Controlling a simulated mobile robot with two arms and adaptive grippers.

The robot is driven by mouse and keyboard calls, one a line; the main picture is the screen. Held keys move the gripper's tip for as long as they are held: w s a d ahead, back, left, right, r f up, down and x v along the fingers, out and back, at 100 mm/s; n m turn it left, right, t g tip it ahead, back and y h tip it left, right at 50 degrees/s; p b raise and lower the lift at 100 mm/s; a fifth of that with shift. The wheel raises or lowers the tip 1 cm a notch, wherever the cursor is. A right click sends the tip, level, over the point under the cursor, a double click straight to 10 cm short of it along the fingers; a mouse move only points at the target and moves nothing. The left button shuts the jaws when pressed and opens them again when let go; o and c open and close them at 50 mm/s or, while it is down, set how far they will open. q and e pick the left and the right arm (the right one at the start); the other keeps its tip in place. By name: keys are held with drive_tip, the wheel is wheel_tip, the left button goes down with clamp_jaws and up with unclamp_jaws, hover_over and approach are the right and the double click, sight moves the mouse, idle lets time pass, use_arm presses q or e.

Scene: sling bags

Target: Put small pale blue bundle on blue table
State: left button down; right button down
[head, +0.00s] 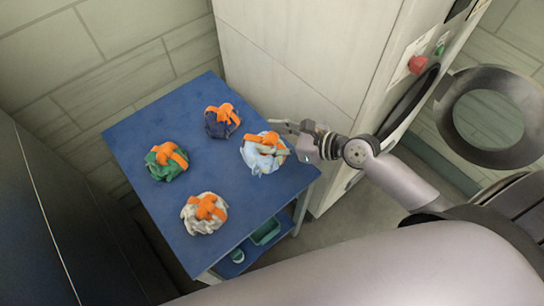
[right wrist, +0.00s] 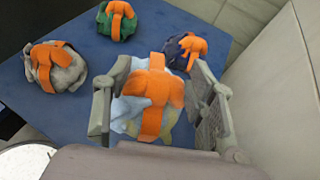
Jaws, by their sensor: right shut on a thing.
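The small pale blue bundle (head: 262,160), tied with orange straps, is at the right side of the blue table (head: 215,220) in the head view. My right gripper (head: 288,142) comes in from the right and is shut on the bundle. In the right wrist view, the pale blue bundle (right wrist: 148,103) sits between the two grey fingers (right wrist: 158,105), which touch or nearly cover its sides. I cannot tell whether the bundle rests on the table or is just above it. My left gripper is not in view.
A dark blue bundle (head: 222,121), a green bundle (head: 166,161) and a whitish bundle (head: 204,213), all with orange straps, lie on the table. A pale machine (head: 310,60) with a round open door (head: 490,115) stands right. A lower shelf holds a green container (head: 266,232).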

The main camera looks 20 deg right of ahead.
wheel_tip(320, 180, down, 5)
drive_tip(key=shift+d+b, duration=0.15)
drive_tip(key=shift+b, duration=0.4)
drive_tip(key=shift+f+b, duration=0.75)
drive_tip(key=shift+f, duration=1.25)
drive_tip(key=shift+f, duration=0.1)
drive_tip(key=c, duration=0.7)
unclamp_jaws()
